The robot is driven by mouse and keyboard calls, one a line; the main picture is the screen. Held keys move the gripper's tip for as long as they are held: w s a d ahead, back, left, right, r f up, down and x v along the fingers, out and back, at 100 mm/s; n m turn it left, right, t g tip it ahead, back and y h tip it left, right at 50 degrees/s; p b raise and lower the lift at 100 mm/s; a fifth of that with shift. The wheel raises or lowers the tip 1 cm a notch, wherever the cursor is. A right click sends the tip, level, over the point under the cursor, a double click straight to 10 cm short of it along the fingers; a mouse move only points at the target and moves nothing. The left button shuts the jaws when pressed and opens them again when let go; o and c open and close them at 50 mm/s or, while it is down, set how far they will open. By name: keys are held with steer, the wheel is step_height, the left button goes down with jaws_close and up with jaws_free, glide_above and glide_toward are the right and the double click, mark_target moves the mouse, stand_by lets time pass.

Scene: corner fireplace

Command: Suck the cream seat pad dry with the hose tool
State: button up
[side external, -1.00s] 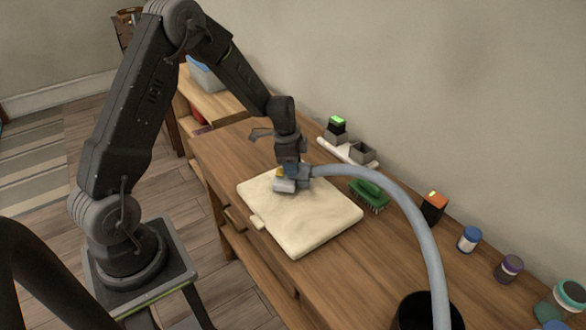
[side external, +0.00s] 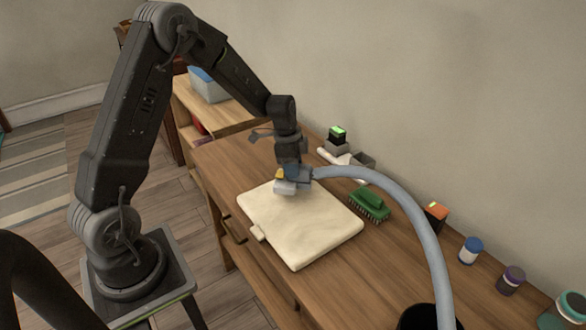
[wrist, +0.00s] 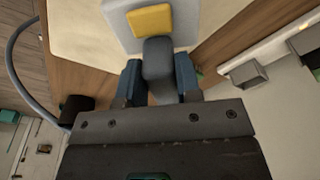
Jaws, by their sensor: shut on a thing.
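The cream seat pad (side external: 305,225) lies flat on the wooden bench, with a small tab on its near left edge. My gripper (side external: 291,168) is above the pad's far edge. Its blue fingers (wrist: 158,80) are shut on the dark grey handle of the hose tool (wrist: 158,58). The tool's pale head with a yellow patch shows in the side view (side external: 286,186), at the pad's far part. I cannot tell whether it touches the pad. The pad's surface also shows in the wrist view (wrist: 85,30). The tool's grey hose (side external: 400,205) arches right and down.
A green brush (side external: 369,202) lies right of the pad. An orange-topped block (side external: 435,216) and several jars (side external: 470,250) stand along the wall. A black bin (side external: 425,318) is at the front. Bare bench (side external: 235,155) lies left of the pad.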

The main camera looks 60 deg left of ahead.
steer(key=shift+r, duration=1.75)
